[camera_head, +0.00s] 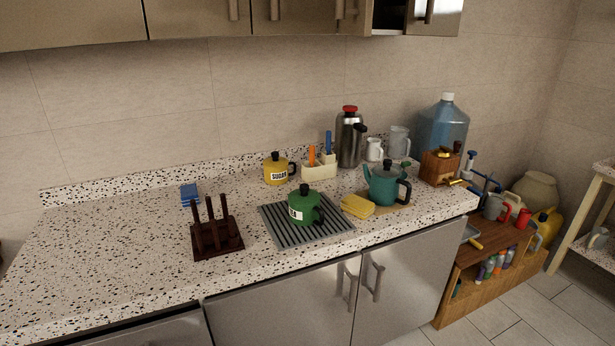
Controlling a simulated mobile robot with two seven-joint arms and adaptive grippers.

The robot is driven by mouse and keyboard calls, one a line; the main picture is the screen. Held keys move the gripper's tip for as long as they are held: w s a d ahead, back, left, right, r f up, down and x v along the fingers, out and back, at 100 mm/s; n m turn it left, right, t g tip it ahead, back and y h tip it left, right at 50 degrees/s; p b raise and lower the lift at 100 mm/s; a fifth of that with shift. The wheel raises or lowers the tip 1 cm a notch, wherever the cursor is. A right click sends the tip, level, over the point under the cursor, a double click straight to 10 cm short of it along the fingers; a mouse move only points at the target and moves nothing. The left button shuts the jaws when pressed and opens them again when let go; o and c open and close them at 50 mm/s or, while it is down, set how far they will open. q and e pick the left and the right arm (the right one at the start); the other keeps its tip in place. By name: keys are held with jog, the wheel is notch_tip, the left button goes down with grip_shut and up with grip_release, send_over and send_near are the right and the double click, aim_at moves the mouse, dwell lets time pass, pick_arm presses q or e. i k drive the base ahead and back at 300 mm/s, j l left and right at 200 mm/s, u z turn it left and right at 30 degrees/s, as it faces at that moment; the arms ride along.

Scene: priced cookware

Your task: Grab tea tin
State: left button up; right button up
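A green lidded tin (304,207) with a black knob, a dark side handle and a white label stands upright on the dark ribbed mat on the counter. Its label is turned partly away, and I cannot read the whole word. A yellow tin (276,171) of similar shape, marked SUGAR, stands behind it to the left. No other tin with a readable tea label shows. Neither of my grippers is in view.
The ribbed mat (336,229) lies mid-counter. Around it are a dark wooden rack (216,239), a teal teapot (383,186), a yellow sponge (357,206), a utensil holder (319,171) and a steel flask (349,140). The left counter is mostly clear. Cabinets hang above.

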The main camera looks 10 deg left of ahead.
aim_at(301, 217)
jog(key=l+u, duration=0.1)
jog(key=u, duration=0.25)
jog(key=i+l+u, duration=0.2)
jog(key=l+u, duration=0.2)
jog(key=l, duration=0.25)
jog(key=i+l+u, duration=0.2)
jog(key=l+u, duration=0.2)
jog(key=l, duration=1)
